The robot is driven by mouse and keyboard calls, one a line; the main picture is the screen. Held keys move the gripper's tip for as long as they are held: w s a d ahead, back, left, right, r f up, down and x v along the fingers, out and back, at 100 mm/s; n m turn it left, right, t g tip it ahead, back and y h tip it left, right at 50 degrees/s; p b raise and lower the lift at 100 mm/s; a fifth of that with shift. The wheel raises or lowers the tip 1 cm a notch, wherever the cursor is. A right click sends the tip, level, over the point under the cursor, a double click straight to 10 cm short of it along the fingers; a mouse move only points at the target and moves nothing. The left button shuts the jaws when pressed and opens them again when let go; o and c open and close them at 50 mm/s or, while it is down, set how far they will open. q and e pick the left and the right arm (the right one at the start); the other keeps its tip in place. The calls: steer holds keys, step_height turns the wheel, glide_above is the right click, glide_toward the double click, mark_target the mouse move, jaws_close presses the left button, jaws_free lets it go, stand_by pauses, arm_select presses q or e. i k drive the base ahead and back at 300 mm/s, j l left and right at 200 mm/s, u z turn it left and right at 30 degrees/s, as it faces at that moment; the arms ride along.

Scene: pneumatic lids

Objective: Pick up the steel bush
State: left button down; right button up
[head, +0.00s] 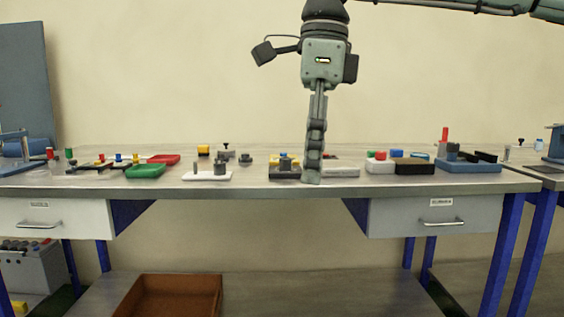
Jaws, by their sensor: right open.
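My right gripper (313,178) hangs straight down from its arm over the front part of the bench, right of its middle. Its fingers line up one behind the other from here; it is open, and I see nothing held in it. I cannot single out the steel bush for certain. A small dark grey round piece (246,160) stands on the bench left of the gripper. A grey piece (220,167) stands on a white plate (194,177). My left gripper is out of view.
A dark block with blue and yellow parts (285,174) stands close left of my fingers, a light grey block (341,171) close right. Further right are a black box (413,166) and a blue tray (469,167). Green (145,171) and red trays lie left. The bench front edge is near.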

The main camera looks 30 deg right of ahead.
mark_target(284, 162)
steer(key=i+l, duration=1.15)
steer(key=i, duration=0.05)
